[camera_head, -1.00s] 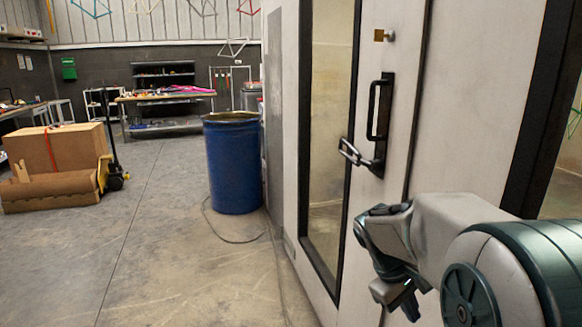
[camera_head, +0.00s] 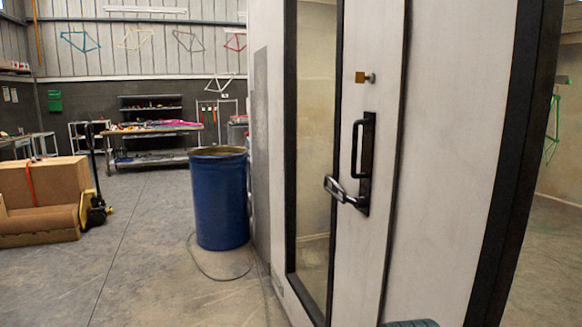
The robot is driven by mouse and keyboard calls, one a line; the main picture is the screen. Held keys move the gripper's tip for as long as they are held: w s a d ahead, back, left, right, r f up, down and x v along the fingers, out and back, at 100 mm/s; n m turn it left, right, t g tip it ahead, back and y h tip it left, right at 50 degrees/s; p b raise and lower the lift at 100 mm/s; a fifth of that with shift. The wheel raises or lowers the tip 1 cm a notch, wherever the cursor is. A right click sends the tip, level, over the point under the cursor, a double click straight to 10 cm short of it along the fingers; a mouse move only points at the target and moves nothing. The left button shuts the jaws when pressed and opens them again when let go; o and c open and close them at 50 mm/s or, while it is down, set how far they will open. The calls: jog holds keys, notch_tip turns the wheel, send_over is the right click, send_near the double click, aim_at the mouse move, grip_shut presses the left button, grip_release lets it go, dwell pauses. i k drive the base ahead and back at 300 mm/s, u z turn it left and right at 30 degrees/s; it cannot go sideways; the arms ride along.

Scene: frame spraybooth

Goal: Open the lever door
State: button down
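The white booth door (camera_head: 375,80) stands at the centre right, with a tall narrow glass pane (camera_head: 316,150) in a black frame. It looks shut against the panel to its right. A black lever handle (camera_head: 343,191) juts out to the left from a black plate. An upright black pull bar (camera_head: 356,148) sits on the same plate, above the lever. A small brass-coloured square fitting (camera_head: 361,77) with a knob is above them. My gripper is out of view; only a dark teal bit of my arm shows at the bottom edge.
A blue drum (camera_head: 219,200) stands left of the booth, with a cable (camera_head: 205,265) on the floor by it. Cardboard boxes (camera_head: 45,185) and a pallet jack (camera_head: 95,205) are at the far left. The concrete floor between is clear.

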aim_at(372, 35)
jog(key=z, duration=0.1)
jog(key=k, duration=0.45)
jog(key=u, duration=0.7)
jog(key=i, duration=1.3)
jog(key=z, duration=0.15)
